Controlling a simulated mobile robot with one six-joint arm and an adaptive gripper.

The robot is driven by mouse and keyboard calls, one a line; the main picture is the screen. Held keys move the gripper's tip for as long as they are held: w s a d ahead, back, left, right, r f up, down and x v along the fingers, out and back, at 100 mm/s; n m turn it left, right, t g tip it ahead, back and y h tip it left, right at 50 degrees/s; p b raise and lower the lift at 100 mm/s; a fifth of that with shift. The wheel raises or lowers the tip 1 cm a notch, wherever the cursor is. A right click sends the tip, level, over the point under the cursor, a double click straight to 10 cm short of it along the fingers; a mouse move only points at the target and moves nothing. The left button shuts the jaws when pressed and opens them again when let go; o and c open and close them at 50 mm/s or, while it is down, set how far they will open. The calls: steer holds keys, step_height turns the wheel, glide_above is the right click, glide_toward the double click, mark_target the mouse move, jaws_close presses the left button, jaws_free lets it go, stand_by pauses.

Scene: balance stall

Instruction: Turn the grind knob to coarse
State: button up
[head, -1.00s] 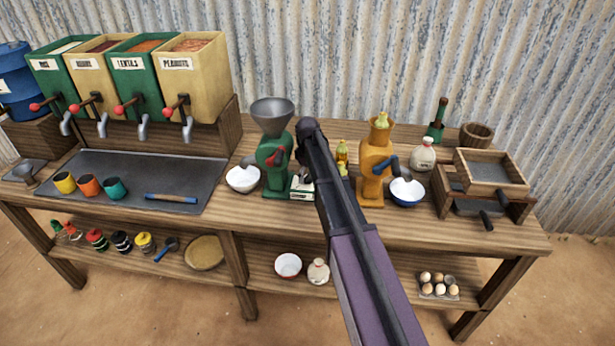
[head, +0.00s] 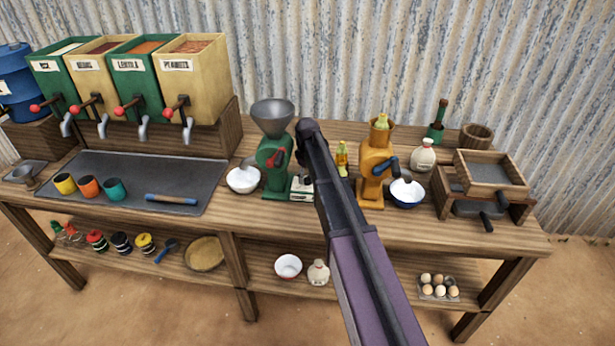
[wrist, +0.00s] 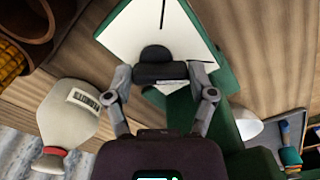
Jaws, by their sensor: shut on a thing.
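The green grinder (head: 274,180) with a grey hopper stands on the table, left of my arm in the head view. A white dial plate (head: 303,187) is at its right side, partly hidden by my arm. In the wrist view the dial plate (wrist: 185,30) carries thin dark marks, and the black grind knob (wrist: 157,55) sits against it. My gripper (wrist: 160,74) is shut on the knob, a finger on each side. Which mark the knob points to cannot be told. In the head view my arm hides the knob and fingers.
A red-handled crank (head: 277,157) is on the green grinder's front. A white bowl (head: 243,179) stands to its left. The orange mill (head: 374,175) and a blue bowl (head: 407,193) stand right of my arm. A pale bottle (wrist: 68,120) is close by in the wrist view.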

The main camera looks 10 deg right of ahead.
mark_target(308, 176)
steer(key=shift+m, duration=1)
steer(key=o, duration=1.1)
steer(key=shift+c, duration=0.2)
steer(key=shift+n, duration=0.4)
steer(key=shift+n, duration=1.7)
step_height(308, 176, up, 12)
steer(key=p, duration=1.2)
steer(key=s+f+m+b, duration=0.4)
steer(key=s+f+b, duration=0.6)
steer(key=s, duration=0.4)
steer(key=s+f+m+b, duration=0.5)
steer(key=s+f+b, duration=0.6)
steer(key=s, duration=0.3)
steer(key=shift+s+d+f+b, duration=0.15)
steer(key=shift+s+f+b, duration=0.05)
steer(key=shift+f+b, duration=0.15)
